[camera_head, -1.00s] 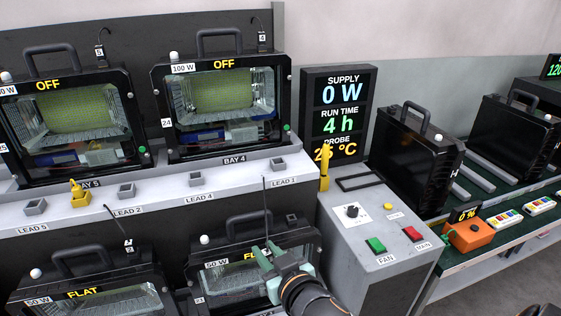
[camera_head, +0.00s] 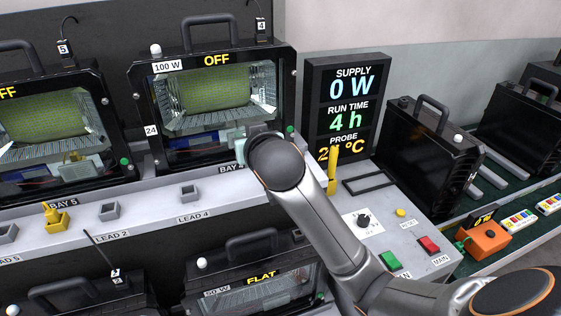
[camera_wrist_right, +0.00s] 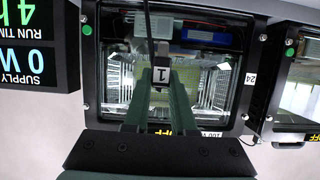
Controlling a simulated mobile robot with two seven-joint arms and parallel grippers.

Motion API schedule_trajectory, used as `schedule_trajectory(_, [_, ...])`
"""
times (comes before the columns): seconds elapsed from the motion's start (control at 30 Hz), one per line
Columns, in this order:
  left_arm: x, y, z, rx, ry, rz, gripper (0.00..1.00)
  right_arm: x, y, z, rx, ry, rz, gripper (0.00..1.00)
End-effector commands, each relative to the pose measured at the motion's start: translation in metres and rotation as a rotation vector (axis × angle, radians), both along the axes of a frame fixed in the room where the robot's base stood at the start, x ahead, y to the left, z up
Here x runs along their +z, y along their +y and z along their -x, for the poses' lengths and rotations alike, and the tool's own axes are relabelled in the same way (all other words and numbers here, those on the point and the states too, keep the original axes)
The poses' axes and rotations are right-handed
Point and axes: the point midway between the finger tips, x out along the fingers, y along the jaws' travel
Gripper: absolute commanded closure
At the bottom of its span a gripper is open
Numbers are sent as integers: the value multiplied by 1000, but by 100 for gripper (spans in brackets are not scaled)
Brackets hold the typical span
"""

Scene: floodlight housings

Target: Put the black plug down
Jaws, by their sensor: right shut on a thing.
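The black plug (camera_wrist_right: 160,72), tagged 1 and on a black cord, sits between the two green fingers of my right gripper (camera_wrist_right: 161,84) in the right wrist view. The fingers are shut on it. Behind it in that view is the glass front of a floodlight housing (camera_wrist_right: 120,82). In the head view my right wrist is raised in front of the Bay 4 housing (camera_head: 215,72), marked OFF, and covers the fingers and plug there. The arm also covers the Lead 1 place on the grey ledge (camera_head: 150,222). My left gripper is not in view.
A yellow probe (camera_head: 333,168) stands by the supply display (camera_head: 345,105). The control box (camera_head: 405,238) has green and red buttons. More housings (camera_head: 262,280) stand below the ledge.

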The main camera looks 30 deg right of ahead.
Motion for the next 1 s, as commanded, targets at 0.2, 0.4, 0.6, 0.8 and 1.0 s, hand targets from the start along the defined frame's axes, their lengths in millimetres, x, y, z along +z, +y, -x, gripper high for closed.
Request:
schedule_trajectory(0.2, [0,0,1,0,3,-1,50,-32,-53,-6,-3,7,4,100])
schedule_trajectory(0.4, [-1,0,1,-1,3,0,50,-62,-78,-9,-2,1,1,100])
schedule_trajectory(0.6, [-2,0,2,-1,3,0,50,-74,-87,-11,0,1,0,100])
schedule_trajectory(0.8, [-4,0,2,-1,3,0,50,-103,-92,-11,0,2,0,100])
schedule_trajectory(1.0, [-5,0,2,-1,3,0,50,-109,-92,-12,1,-2,-1,100])
